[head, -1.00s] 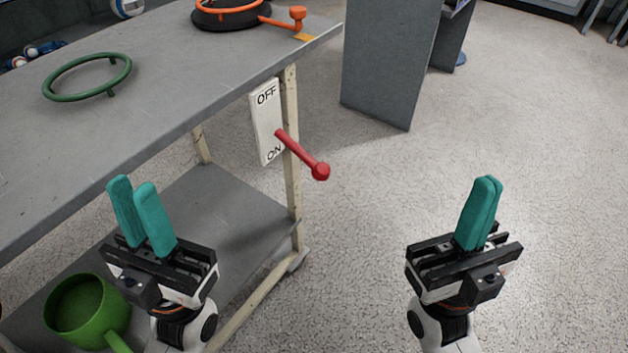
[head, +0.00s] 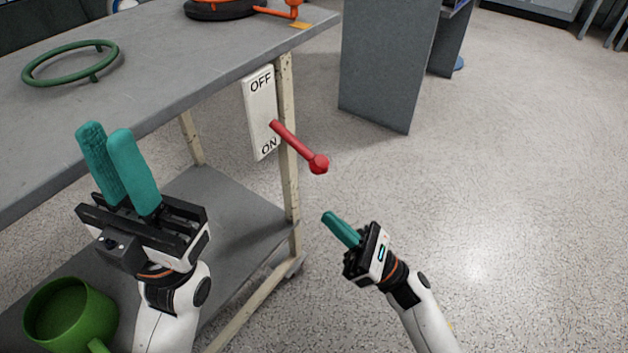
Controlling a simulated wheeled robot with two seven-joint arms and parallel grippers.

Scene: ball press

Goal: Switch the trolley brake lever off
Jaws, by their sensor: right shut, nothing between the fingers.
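The red brake lever (head: 299,146) sticks out from a white plate (head: 261,113) on the trolley's leg. The plate reads OFF at the top and ON at the bottom. The lever slopes down to the right from the plate and ends in a red knob (head: 319,164). My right gripper (head: 328,217) is shut and empty, below the knob and apart from it, with its teal fingers pointing up and left. My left gripper (head: 106,132) is open and empty in front of the trolley (head: 150,75), its teal fingers pointing up.
A green mug (head: 70,315) is at lower left. A grey cabinet (head: 385,65) stands behind. The floor to the right is clear.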

